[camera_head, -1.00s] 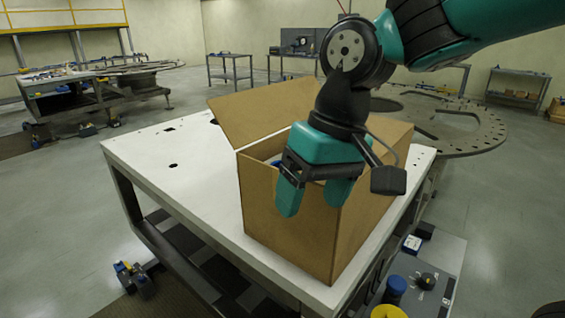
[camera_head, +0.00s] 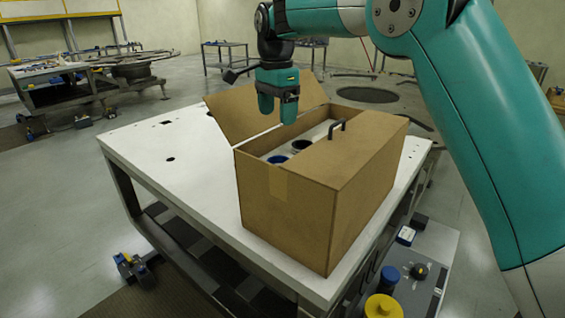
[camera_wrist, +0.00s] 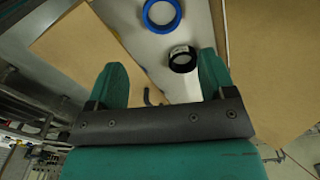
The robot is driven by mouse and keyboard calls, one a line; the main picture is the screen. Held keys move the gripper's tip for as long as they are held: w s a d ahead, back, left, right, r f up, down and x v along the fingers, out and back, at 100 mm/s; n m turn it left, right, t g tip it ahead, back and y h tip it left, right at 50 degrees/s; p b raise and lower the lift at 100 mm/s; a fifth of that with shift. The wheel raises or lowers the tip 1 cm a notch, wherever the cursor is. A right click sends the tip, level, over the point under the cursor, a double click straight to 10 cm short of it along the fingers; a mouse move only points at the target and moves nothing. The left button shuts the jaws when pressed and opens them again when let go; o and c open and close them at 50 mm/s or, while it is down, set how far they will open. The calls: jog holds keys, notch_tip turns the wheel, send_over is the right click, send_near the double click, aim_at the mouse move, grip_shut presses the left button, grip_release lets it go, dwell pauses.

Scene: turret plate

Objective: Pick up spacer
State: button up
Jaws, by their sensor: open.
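The cardboard box (camera_head: 290,200) stands on the white table, partly open on top. Inside it are a blue ring (camera_head: 277,159) and a black ring (camera_head: 301,145). Both also show in the wrist view, the blue ring (camera_wrist: 150,24) at the top and the black ring (camera_wrist: 182,68) lower, near the right finger. I cannot tell which one is the spacer. My gripper (camera_head: 277,110) is open and empty above the box opening, pointing down; its two fingers also show in the wrist view (camera_wrist: 163,78). It is apart from both rings.
A raised flap (camera_head: 245,118) stands at the box's back left. A dark handle (camera_head: 337,129) rises at the opening's right edge. The white table (camera_head: 160,160) is mostly clear left of the box. A yellow round part (camera_head: 384,307) sits at the lower right.

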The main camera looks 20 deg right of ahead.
jog(key=p, duration=0.2)
send_over(280, 157)
jog(key=s+a, duration=0.1)
jog(key=s, duration=0.2)
notch_tip(280, 157, down, 7)
jog(key=shift+w+a, duration=0.15)
jog(key=shift+w+f+p, duration=0.1)
jog(key=shift+f+p, duration=0.25)
jog(key=shift+f, duration=0.25)
jog(key=f, duration=0.1)
jog(key=f+p, duration=0.1)
jog(key=f, duration=0.2)
jog(key=shift+w+d+f+p, duration=0.1)
jog(key=shift+d+p, duration=0.25)
jog(key=c, duration=0.7)
